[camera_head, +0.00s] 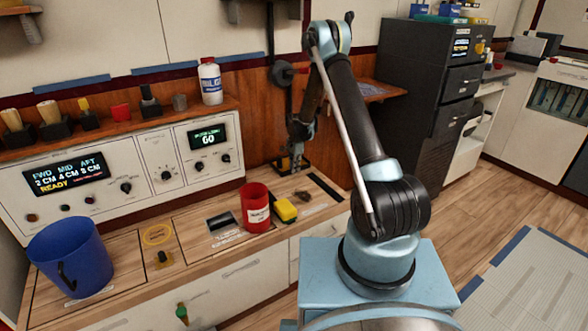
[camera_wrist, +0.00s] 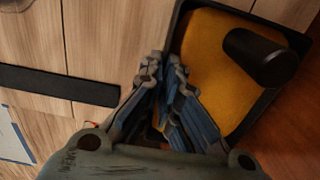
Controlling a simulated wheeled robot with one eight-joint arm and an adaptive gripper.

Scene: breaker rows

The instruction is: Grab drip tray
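A black-rimmed tray with a yellow-orange inside and a black knob handle (camera_wrist: 265,57) fills the upper right of the wrist view; it may be the drip tray (camera_wrist: 208,48), but no label shows. In the head view a small black and yellow thing (camera_head: 283,164) at the back of the counter is probably the same tray, partly hidden. My gripper (camera_wrist: 162,66) has its fingers drawn together beside the tray's left rim, left of the knob. It looks shut; I see nothing between the fingertips. In the head view my gripper (camera_head: 292,160) is low over the counter's back, small and dark.
A blue bucket (camera_head: 70,260) stands at the left. A control panel (camera_head: 110,185) and wooden back wall bound the counter behind.

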